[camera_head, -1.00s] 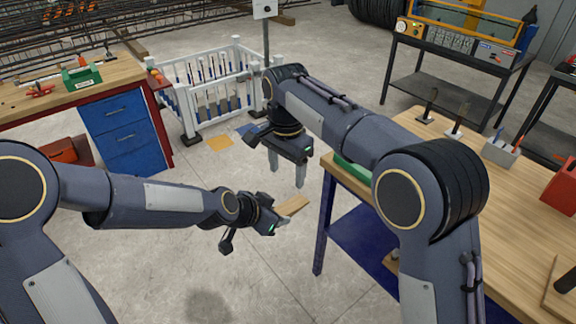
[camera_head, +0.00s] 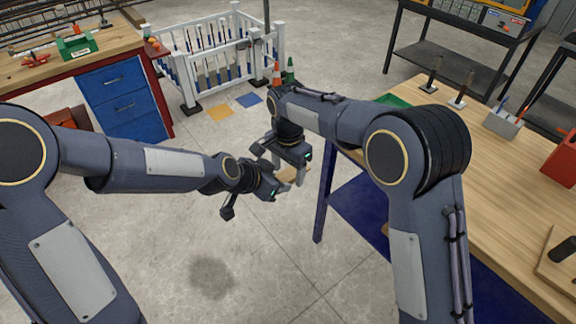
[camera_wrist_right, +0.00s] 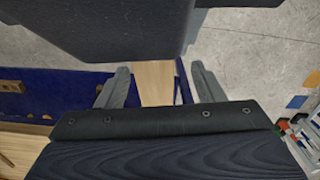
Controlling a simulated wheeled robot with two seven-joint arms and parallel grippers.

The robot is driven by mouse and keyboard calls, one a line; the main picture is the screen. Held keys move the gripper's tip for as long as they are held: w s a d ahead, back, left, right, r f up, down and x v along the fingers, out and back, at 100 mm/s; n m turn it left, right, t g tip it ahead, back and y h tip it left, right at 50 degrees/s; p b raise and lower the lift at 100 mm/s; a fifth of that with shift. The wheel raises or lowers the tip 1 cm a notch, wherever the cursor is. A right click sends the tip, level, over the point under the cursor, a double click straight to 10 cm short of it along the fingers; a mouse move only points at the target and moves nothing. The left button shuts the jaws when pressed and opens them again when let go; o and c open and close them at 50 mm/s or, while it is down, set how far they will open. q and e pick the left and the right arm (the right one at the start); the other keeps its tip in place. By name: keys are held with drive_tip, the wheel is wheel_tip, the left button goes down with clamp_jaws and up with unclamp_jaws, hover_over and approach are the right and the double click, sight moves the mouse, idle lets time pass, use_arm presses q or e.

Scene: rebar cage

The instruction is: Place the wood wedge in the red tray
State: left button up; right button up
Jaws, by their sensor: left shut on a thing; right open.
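The wood wedge (camera_head: 290,173) is a light wooden piece at the centre of the head view. My left gripper (camera_head: 279,183) is shut on it, in the air left of the right-hand workbench. My right gripper (camera_head: 295,173) is open close beside the left one, fingers pointing down around the wedge. In the right wrist view, light wood (camera_wrist_right: 154,82) shows between the open right fingers (camera_wrist_right: 160,84); I cannot tell if they touch it. A red container (camera_head: 562,165) stands on the right-hand workbench, cut off by the picture edge; I cannot tell whether it is the red tray.
The right-hand workbench (camera_head: 440,150) holds upright tools, a grey pen holder (camera_head: 503,122) and a green item (camera_head: 393,101). A left bench with blue drawers (camera_head: 122,115) and a white fence (camera_head: 210,55) stand behind. Floor below the grippers is clear.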

drive_tip(key=shift+c, duration=0.4)
drive_tip(key=c, duration=1)
use_arm(q)
drive_tip(key=o, duration=0.9)
drive_tip(key=shift+d, duration=0.1)
use_arm(e)
drive_tip(key=shift+c, duration=0.3)
use_arm(q)
drive_tip(key=shift+o, duration=0.7)
